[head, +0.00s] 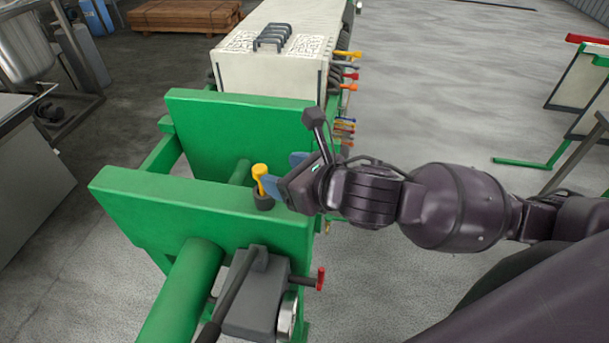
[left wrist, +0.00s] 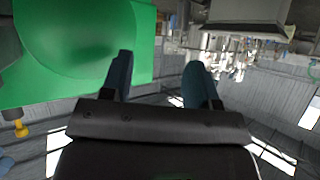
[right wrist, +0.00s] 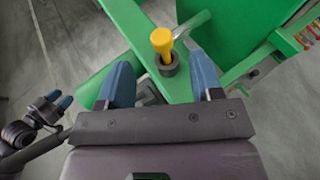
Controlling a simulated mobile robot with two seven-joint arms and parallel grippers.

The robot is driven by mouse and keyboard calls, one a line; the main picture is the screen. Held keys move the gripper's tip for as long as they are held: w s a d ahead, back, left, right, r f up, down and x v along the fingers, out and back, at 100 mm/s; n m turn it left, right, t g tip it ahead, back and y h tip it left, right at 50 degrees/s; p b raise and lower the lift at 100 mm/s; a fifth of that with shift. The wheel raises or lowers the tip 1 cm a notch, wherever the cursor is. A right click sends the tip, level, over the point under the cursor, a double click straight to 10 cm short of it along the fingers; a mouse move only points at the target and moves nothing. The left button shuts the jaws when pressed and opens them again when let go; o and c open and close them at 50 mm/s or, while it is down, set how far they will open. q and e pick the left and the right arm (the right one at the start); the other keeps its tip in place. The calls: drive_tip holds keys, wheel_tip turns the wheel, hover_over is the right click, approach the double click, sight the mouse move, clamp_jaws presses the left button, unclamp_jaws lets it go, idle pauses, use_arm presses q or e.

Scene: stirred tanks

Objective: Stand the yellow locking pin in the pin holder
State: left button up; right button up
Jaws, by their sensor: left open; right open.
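The yellow locking pin (head: 260,176) stands nearly upright, head up, in the dark round pin holder (head: 264,203) on the green beam's end. The right wrist view shows the pin (right wrist: 161,40) in the holder's ring (right wrist: 169,67), lying between and just beyond the line of my right gripper's fingertips. My right gripper (head: 283,176) is open, with blue fingers, close beside the pin; no grip on it shows. My left gripper (left wrist: 162,78) is open and empty. It also shows at the left of the right wrist view (right wrist: 58,103), well apart from the pin.
Green beams (head: 200,205) surround the holder. A grey block (head: 256,300) with a lever and a red handle sits below. A cream tank housing (head: 275,60) with coloured levers (head: 347,75) stands behind. Open grey floor lies to the right.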

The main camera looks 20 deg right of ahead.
use_arm(q)
drive_tip(key=shift+s+r+p, duration=0.15)
drive_tip(key=shift+r+p, duration=0.3)
drive_tip(key=shift+p, duration=0.2)
use_arm(e)
drive_tip(key=v, duration=0.2)
drive_tip(key=shift+s+r, duration=0.25)
drive_tip(key=shift+s, duration=0.05)
use_arm(q)
drive_tip(key=p, duration=0.1)
drive_tip(key=s+p, duration=0.1)
drive_tip(key=shift+s+a+r+g+p, duration=0.1)
drive_tip(key=shift+s+r+g+p, duration=0.05)
drive_tip(key=shift+r+g+p, duration=0.2)
use_arm(e)
drive_tip(key=shift+v, duration=1.05)
use_arm(q)
drive_tip(key=shift+r, duration=0.15)
use_arm(e)
drive_tip(key=shift+d+f, duration=0.15)
drive_tip(key=shift+d, duration=0.05)
